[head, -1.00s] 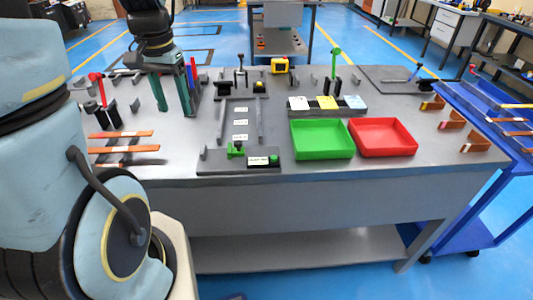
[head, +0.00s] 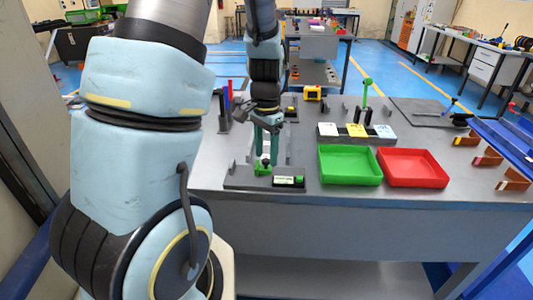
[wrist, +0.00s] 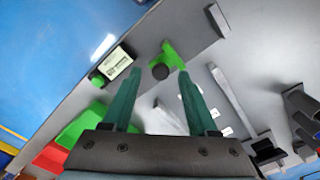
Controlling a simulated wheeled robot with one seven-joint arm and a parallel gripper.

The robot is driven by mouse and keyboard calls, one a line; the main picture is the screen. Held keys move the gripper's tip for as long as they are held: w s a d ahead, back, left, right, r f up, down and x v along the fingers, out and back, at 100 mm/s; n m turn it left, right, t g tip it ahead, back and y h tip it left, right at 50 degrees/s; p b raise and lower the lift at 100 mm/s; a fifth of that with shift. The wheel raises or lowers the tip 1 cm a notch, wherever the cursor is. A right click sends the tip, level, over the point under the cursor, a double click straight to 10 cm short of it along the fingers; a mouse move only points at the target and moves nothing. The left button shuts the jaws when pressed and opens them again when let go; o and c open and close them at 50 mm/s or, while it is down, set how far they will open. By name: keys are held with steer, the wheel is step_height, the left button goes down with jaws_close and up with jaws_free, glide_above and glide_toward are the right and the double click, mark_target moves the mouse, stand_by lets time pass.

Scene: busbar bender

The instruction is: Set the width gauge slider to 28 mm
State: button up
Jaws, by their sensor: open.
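The width gauge is a dark grey plate (head: 235,180) at the table's front edge. Its green slider (head: 262,169) shows just below my gripper (head: 267,150) in the head view. In the wrist view the green slider (wrist: 173,55) has a dark round knob (wrist: 160,72), which appears between the fingertips of my gripper (wrist: 160,73). My gripper is open, with teal fingers apart and nothing held. I cannot tell whether the fingers touch the knob. A small readout with a green end (head: 288,181) sits right of the slider; its figures are too small to read.
A green tray (head: 348,166) and a red tray (head: 413,168) stand to the right. Behind them are white, yellow and blue cards (head: 356,131) and a green-topped lever (head: 366,90). A metal rail (wrist: 230,98) lies beside the gripper in the wrist view.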

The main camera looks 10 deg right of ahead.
steer(key=shift+f, duration=0.55)
jaws_close()
steer(key=shift+a, duration=0.1)
